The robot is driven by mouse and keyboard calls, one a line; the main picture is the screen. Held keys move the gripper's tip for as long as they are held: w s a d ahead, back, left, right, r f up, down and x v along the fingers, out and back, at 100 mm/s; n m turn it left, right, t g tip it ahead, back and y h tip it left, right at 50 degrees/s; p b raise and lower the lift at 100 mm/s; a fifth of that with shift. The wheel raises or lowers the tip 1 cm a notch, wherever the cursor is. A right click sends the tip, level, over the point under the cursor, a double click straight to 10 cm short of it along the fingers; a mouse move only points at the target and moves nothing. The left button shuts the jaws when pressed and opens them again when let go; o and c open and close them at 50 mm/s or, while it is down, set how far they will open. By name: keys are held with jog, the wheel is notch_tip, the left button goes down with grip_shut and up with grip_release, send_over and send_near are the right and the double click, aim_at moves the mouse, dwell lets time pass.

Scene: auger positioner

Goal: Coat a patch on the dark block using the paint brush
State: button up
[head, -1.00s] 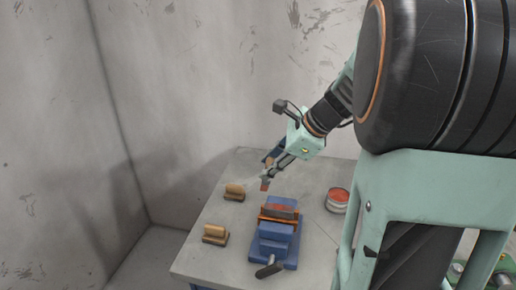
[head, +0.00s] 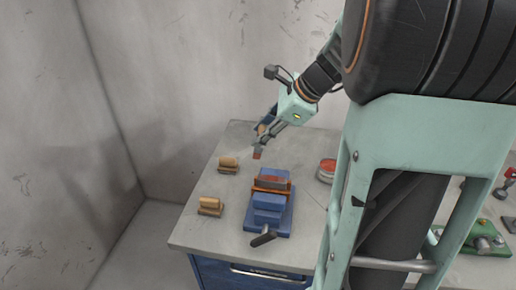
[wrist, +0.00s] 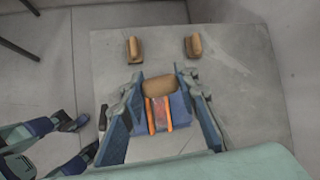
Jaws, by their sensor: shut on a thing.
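My gripper (head: 264,143) is shut on the paint brush, whose red-tipped bristles (head: 257,155) point down in the head view. The brush's wooden handle (wrist: 160,87) shows between the fingers in the wrist view. The dark block (head: 272,183) is clamped between the orange jaws of a blue vise (head: 268,203). Its face looks reddish-brown in the head view. The brush tip is up and left of the block in that view, apart from it. In the wrist view the orange jaws (wrist: 158,113) show between the fingers, and the bristles cannot be made out.
A round tin of red paint (head: 327,171) stands right of the vise, partly behind my arm. Two wooden-topped blocks (head: 228,165) and (head: 210,205) lie on the left of the grey table (head: 200,238). A green device (head: 478,240) is at the far right. Walls stand behind and left.

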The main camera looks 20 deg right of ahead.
jog(key=shift+r+p, duration=0.25)
jog(key=shift+p, duration=0.8)
